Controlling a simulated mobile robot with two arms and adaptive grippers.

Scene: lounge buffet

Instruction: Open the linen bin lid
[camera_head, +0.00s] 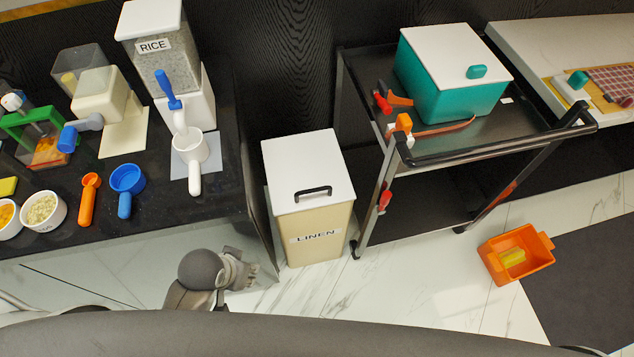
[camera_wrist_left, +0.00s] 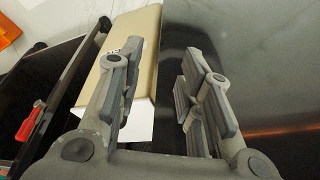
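The linen bin (camera_head: 322,238) stands on the floor between the dark counter and the cart. It has a beige body with a LINEN label. Its white lid (camera_head: 300,160) lies flat and shut, with a black bar handle (camera_head: 313,192) near the front edge. My left gripper (camera_head: 242,272) is low, left of the bin's front and apart from it. In the left wrist view my left gripper (camera_wrist_left: 163,52) has its fingers spread with nothing between them. The beige bin side (camera_wrist_left: 138,38) shows behind the fingers there. My right gripper is not in view.
A dark counter (camera_head: 222,205) with a rice dispenser (camera_head: 165,65) and scoops borders the bin on the left. A black cart (camera_head: 440,195) with a teal box (camera_head: 440,88) stands close on the right. An orange tub (camera_head: 535,262) sits on the floor. Floor before the bin is clear.

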